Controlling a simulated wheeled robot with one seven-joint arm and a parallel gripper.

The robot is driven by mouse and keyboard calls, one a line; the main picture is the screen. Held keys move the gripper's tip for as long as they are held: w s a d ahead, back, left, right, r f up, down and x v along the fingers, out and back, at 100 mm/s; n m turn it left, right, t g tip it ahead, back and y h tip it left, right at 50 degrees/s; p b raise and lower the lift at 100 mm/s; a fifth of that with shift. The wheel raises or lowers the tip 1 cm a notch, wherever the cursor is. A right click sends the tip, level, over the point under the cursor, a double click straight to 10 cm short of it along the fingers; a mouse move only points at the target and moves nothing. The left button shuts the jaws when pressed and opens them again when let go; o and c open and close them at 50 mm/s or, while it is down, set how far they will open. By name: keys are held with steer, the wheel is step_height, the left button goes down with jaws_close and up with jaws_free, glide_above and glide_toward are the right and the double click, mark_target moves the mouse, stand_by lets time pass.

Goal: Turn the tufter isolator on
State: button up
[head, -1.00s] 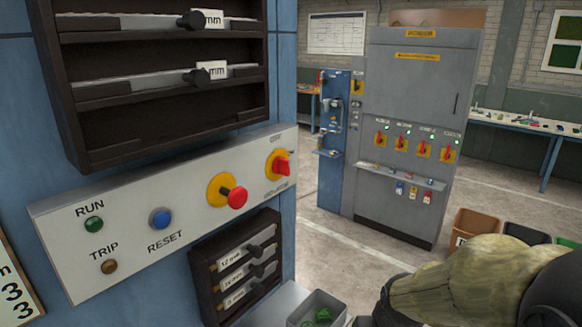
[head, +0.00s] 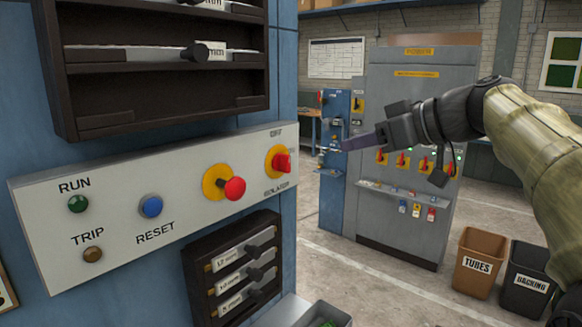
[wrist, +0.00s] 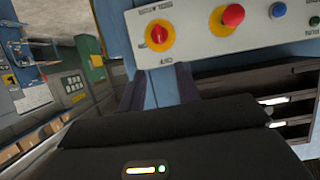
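The isolator (head: 281,161) is a red rotary handle on a round yellow plate at the right end of the white control panel (head: 120,205). In the wrist view the isolator (wrist: 158,36) is upside down, its handle roughly upright along the panel's short side. Its small lettering is hard to read. My gripper (head: 350,144) is to the right of the panel in the head view, apart from it and empty. In the wrist view the two dark fingers of my gripper (wrist: 160,85) stand apart, with the isolator beyond them.
A red mushroom button (head: 235,188) on a yellow plate sits beside the isolator. The blue reset button (head: 150,206) is farther left. A dark rack (head: 235,270) is below the panel. A grey cabinet (head: 420,100) with similar red switches stands behind my arm.

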mark_target(290, 160)
steer(key=shift+w+a, duration=0.1)
steer(key=p+x, duration=0.6)
steer(key=x, duration=1.1)
steer(key=shift+f+p, duration=0.2)
steer(key=shift+p, duration=0.2)
jaws_close()
